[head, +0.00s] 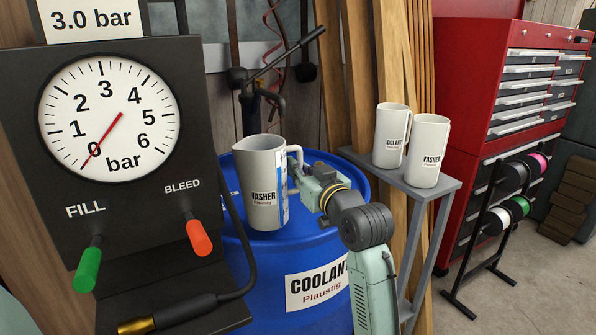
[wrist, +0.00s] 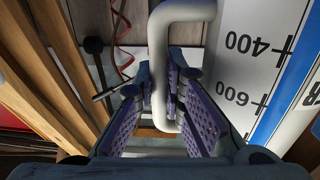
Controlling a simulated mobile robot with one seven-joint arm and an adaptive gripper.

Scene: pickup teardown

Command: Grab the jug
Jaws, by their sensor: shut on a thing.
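The jug (head: 262,180) is a grey-white pitcher labelled "WASHER Plaustig", upright on the blue drum (head: 345,199) in the head view. Its handle is on the right side, facing my gripper (head: 300,175). In the wrist view the jug's wall (wrist: 250,60) shows at the right with a +400 and +600 scale and a blue stripe. Its pale handle (wrist: 158,60) runs down between the purple pads of my gripper (wrist: 157,100), which is shut on it. The jug's bottom rests on or very near the drum top; a small gap cannot be ruled out.
Two similar jugs, one labelled "COOLANT" (head: 391,135) and one "WASHER" (head: 425,150), stand on a grey stand (head: 437,188) to the right. A pressure gauge panel (head: 190,100) with green and orange levers is close at left. A hand pump (head: 270,75) rises behind the jug.

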